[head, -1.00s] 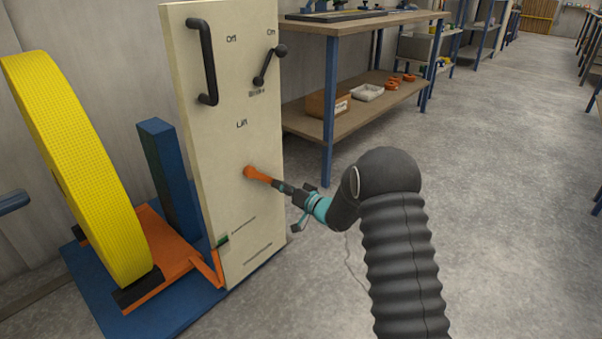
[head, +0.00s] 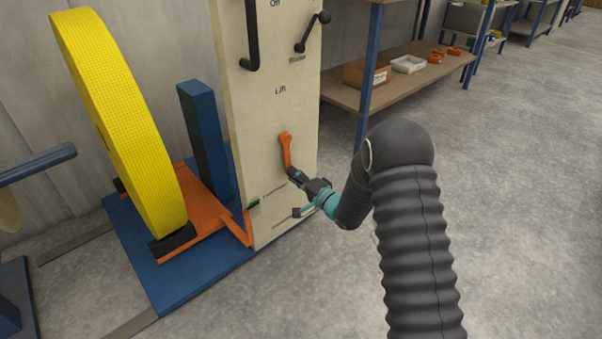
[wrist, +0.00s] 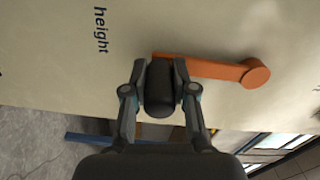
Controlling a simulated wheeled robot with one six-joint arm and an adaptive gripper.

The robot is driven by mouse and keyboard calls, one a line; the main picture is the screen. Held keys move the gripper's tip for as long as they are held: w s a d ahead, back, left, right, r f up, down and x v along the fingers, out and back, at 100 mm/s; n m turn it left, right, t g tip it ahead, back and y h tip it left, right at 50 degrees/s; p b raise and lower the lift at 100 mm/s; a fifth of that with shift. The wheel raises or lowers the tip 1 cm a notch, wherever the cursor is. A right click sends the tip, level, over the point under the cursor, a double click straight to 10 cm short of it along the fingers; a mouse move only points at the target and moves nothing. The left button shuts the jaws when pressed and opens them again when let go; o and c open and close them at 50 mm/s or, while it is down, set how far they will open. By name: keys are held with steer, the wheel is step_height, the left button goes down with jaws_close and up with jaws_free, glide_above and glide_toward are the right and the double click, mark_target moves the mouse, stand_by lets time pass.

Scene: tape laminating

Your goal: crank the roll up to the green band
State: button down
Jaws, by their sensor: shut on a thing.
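The orange crank (head: 285,150) on the cream panel (head: 275,110), under the word "Lift", points down from its hub. My gripper (head: 298,178) is shut on the crank's black handle (wrist: 159,90) at its lower end. In the wrist view the fingers of my gripper (wrist: 160,85) lie on both sides of the handle, and the crank arm (wrist: 205,68) runs right to its hub. The yellow roll (head: 120,125) stands upright on an orange carriage (head: 200,228). The green band (head: 254,203) is on the panel's lower left edge; an orange pointer (head: 247,228) stands close by, seemingly just below it.
A blue base (head: 150,275) and blue post (head: 203,130) are beside the roll. A black grab handle (head: 250,45) and a brake lever (head: 307,35) sit higher on the panel. A workbench (head: 400,82) stands behind. The floor to the right is clear.

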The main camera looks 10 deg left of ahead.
steer(key=shift+s+a+f, duration=0.2)
steer(key=shift+s+a, duration=0.3)
steer(key=shift+s, duration=0.05)
steer(key=c, duration=0.9)
jaws_free()
steer(key=shift+s+a+r, duration=0.1)
steer(key=shift+a, duration=0.1)
steer(key=shift+w+d+r, duration=0.1)
steer(key=shift+w+d, duration=0.1)
steer(key=shift+d, duration=0.15)
steer(key=shift+s+d, duration=0.25)
steer(key=shift+d, duration=0.15)
steer(key=v, duration=1.1)
steer(key=shift+s, duration=0.15)
